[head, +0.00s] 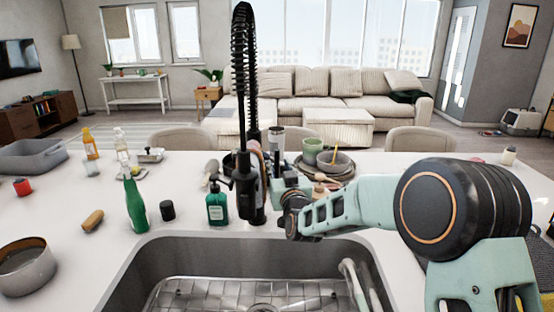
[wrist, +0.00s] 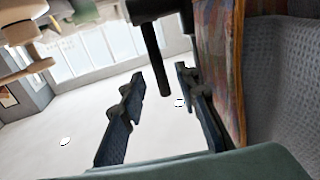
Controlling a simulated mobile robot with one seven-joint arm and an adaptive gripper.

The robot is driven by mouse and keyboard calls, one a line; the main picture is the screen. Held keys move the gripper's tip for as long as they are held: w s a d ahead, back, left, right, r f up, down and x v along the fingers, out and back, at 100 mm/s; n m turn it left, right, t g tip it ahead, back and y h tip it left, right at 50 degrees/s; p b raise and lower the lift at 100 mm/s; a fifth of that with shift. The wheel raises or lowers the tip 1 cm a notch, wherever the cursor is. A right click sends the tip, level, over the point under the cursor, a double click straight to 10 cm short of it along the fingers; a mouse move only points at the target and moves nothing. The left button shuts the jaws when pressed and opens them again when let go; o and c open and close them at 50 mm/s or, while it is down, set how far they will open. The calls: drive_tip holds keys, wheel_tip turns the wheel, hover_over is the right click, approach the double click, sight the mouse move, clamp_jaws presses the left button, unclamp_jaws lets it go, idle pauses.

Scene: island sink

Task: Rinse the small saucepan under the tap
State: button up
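The small saucepan (head: 27,270), round and metallic, stands on the counter left of the sink, partly cut off by the picture's edge; its handle does not show. The black spring-neck tap (head: 245,110) stands behind the sink (head: 150,265). I see no water running. My gripper (wrist: 158,90) is open and empty, its two dark fingers apart. A thin black rod (wrist: 153,60), apparently the tap's lever, shows between the fingers with gaps on both sides. In the head view my gripper is beside the tap, right of it, with its fingertips hard to make out.
A green soap pump bottle (head: 217,207), a dark cup (head: 167,210), a green spray bottle (head: 134,205) and a brown brush (head: 92,220) stand or lie behind and left of the sink. Stacked dishes (head: 335,165) are behind my arm. A patterned cloth (wrist: 221,60) is close right of my fingers.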

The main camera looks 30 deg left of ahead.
sight(277, 162)
drive_tip(key=shift+p+x, duration=0.35)
drive_tip(key=shift+x, duration=1.9)
clamp_jaws()
